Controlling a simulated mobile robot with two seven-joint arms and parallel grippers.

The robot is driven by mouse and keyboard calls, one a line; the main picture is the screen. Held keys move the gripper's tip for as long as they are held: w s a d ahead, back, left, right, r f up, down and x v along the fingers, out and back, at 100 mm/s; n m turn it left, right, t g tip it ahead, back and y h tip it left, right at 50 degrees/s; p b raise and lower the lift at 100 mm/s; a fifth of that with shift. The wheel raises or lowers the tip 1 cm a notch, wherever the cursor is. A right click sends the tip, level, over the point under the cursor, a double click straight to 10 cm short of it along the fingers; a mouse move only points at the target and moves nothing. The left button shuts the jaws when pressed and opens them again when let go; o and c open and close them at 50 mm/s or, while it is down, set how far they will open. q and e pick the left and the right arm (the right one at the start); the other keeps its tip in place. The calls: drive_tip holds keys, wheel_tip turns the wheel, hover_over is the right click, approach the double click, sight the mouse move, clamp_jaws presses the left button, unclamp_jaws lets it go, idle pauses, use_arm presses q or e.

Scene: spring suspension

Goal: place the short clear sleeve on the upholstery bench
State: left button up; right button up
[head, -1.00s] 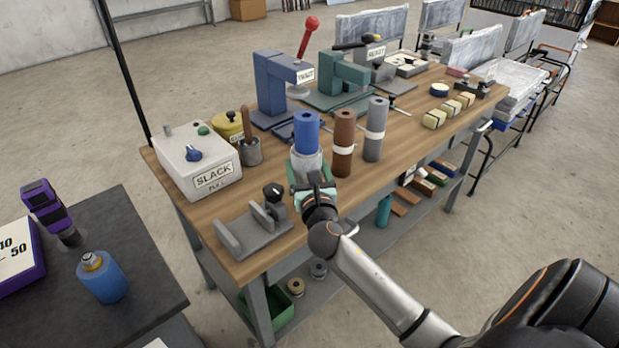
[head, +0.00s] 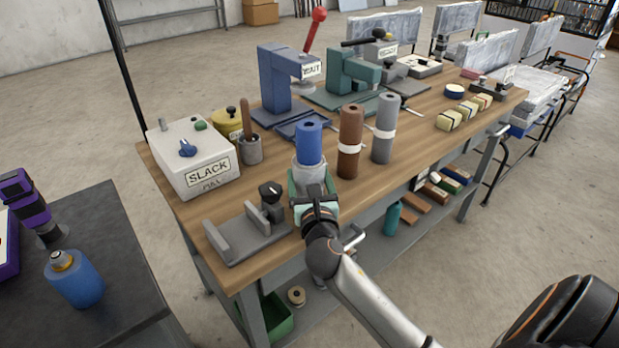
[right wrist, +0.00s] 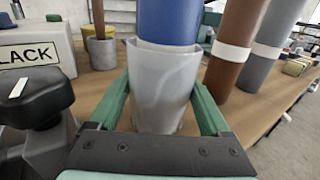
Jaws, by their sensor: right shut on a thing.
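The short clear sleeve (head: 309,174) is a translucent, whitish cup-like tube. It stands upright at the front of the wooden upholstery bench (head: 420,153), around the lower part of a blue roll (head: 308,140). In the right wrist view the sleeve (right wrist: 160,92) is between the green fingers of my right gripper (right wrist: 163,112), with the blue roll (right wrist: 168,22) rising out of its top. My right gripper (head: 313,192) is shut on the sleeve. Whether the sleeve's base touches the bench top is hard to tell. My left gripper is not in view.
A brown roll (head: 350,140) and a grey roll (head: 384,128) stand close right of the sleeve. A grey slotted fixture (head: 245,235) is at the left, with the SLACK box (head: 194,158) behind. Blue (head: 276,80) and green (head: 345,80) presses stand farther back.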

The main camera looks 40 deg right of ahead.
drive_tip(key=shift+f, duration=0.1)
drive_tip(key=o, duration=1.1)
drive_tip(key=shift+o, duration=0.2)
drive_tip(key=v, duration=1.2)
